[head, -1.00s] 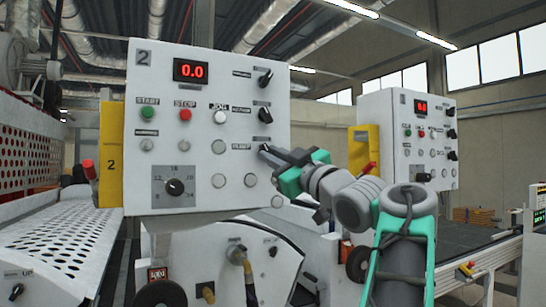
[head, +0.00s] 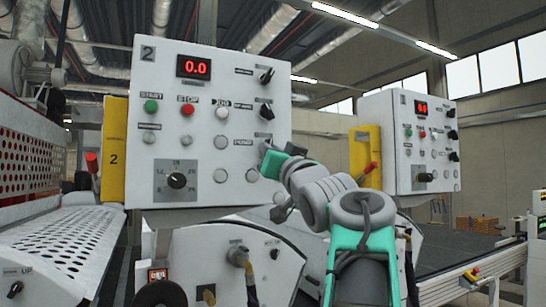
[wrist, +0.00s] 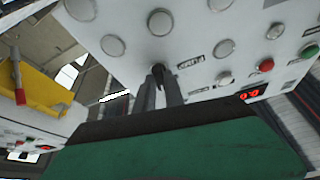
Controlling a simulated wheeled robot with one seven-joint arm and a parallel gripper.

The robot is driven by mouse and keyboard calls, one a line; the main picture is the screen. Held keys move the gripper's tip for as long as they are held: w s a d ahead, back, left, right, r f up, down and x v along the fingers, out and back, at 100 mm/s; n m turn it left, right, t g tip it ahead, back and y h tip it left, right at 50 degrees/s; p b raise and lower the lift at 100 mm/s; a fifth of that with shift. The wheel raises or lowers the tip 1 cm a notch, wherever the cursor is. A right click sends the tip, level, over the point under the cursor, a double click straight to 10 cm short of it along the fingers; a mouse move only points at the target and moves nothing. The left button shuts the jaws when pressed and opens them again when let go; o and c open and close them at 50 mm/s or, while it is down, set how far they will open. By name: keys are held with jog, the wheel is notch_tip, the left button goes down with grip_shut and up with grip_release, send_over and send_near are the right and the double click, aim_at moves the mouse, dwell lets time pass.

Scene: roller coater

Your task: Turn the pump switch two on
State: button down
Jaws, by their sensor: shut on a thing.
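The white control box marked 2 (head: 222,66) stands upright left of centre in the head view. Its small black switch (wrist: 158,69) shows between my fingertips in the wrist view, beside a short label too blurred to read surely. My gripper (head: 264,150) is at the box's right edge, below two other black switches, and hides this switch in the head view. In the wrist view my gripper (wrist: 161,88) is shut on the switch, with a finger on each side. How far the switch is turned cannot be told.
The two black switches (head: 266,77) (head: 266,111) sit just above my gripper. A green button (head: 151,106), a red button (head: 187,110) and a dial (head: 177,181) are further left. A second similar box (head: 408,150) stands to the right, behind my arm.

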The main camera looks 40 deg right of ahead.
jog(key=shift+w+a+m+g+h, duration=0.1)
jog(key=shift+m+g+h, duration=0.4)
jog(key=shift+m, duration=0.9)
jog(key=shift+a+m+g+h, duration=0.1)
jog(key=shift+m+g+h, duration=0.4)
jog(key=shift+m, duration=0.9)
jog(key=c, duration=1.4)
grip_release()
jog(key=shift+c, duration=0.2)
jog(key=b+v, duration=0.3)
jog(key=v, duration=0.4)
jog(key=shift+s+a+f, duration=0.2)
jog(key=shift+s, duration=0.1)
